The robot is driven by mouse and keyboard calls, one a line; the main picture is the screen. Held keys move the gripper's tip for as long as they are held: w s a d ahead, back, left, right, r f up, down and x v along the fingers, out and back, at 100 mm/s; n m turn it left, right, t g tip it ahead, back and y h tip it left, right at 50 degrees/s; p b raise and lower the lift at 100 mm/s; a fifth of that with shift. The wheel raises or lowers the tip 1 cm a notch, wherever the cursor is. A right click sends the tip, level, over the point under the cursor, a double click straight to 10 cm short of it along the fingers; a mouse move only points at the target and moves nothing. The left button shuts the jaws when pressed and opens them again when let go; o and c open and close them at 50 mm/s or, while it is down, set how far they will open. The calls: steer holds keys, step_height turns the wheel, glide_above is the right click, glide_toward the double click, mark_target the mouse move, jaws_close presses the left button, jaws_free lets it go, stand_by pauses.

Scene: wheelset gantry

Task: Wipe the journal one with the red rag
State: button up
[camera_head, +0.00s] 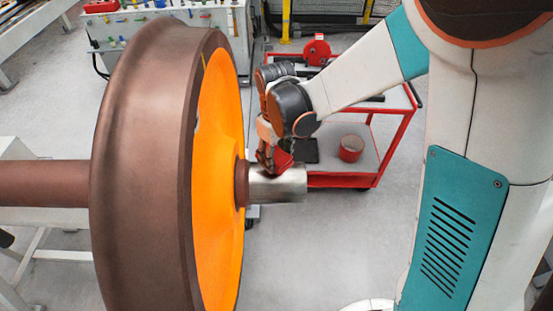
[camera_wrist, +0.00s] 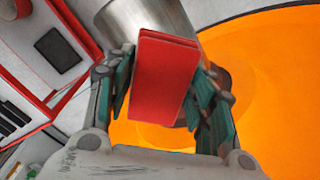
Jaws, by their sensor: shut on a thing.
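The journal (camera_head: 282,184) is a short silver cylinder that sticks out from the orange face of the wheel (camera_head: 222,170). It also shows at the top of the wrist view (camera_wrist: 145,22). My gripper (camera_head: 268,150) is at the journal's upper side, near the wheel hub. Its fingers are closed on the red rag (camera_wrist: 163,78), a folded block in the wrist view. In the head view the rag (camera_head: 277,160) lies against or just over the journal's top; exact contact is hard to tell. The journal's underside and far side are hidden.
A red-framed cart (camera_head: 375,163) with a red tin (camera_head: 351,148) and a dark flat item stands behind the journal. A control panel (camera_head: 150,32) is at the back left. The brown axle (camera_head: 45,183) runs left from the wheel. Grey floor is free below the journal.

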steer(key=shift+r+p, duration=0.9)
steer(key=shift+r, duration=1)
